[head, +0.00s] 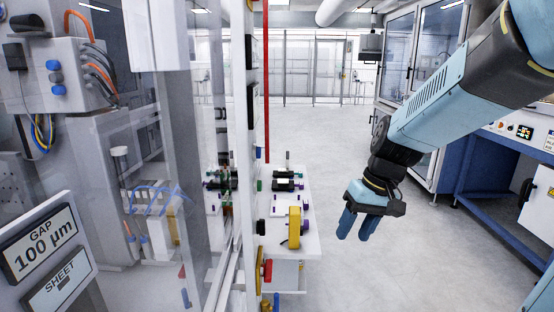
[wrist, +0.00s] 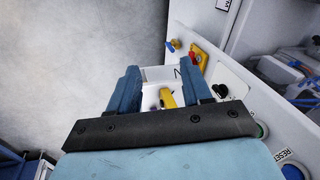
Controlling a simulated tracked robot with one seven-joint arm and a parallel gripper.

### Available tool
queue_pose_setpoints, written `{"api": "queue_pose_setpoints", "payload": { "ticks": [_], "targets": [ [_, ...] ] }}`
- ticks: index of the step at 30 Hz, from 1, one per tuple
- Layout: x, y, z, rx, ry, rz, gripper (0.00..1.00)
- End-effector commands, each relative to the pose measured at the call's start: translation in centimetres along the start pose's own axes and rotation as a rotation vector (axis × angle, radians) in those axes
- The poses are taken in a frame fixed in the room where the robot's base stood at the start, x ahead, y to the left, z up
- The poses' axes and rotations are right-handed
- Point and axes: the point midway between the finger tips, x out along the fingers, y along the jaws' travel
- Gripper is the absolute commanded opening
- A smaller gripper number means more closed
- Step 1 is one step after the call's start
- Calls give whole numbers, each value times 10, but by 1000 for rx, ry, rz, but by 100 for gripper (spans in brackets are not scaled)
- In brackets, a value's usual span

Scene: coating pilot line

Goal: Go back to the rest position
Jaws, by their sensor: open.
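My gripper (head: 357,222) hangs from my blue arm right of centre in the head view, fingers pointing down over open floor. Its two blue fingers are apart, with nothing seen between them. In the wrist view my gripper (wrist: 166,85) also shows open. A white shelf lies beyond the fingers there, with a yellow part on it showing in the gap; I cannot tell its distance. In the head view the gripper is to the right of the white shelf (head: 310,240) and apart from it.
The shelf carries a yellow part (head: 294,227) and several dark rollers (head: 287,181). A glass-fronted machine with a "GAP 100 µm" sign (head: 40,245) fills the left. A blue-framed bench (head: 500,225) stands at the right. The grey floor (head: 345,130) between them is clear.

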Motion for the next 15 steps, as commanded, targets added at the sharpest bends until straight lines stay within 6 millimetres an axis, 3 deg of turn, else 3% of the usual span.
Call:
{"api": "queue_pose_setpoints", "payload": {
  "ticks": [15],
  "targets": [
    [-83,11,66,76,283,247,49]
  ]
}}
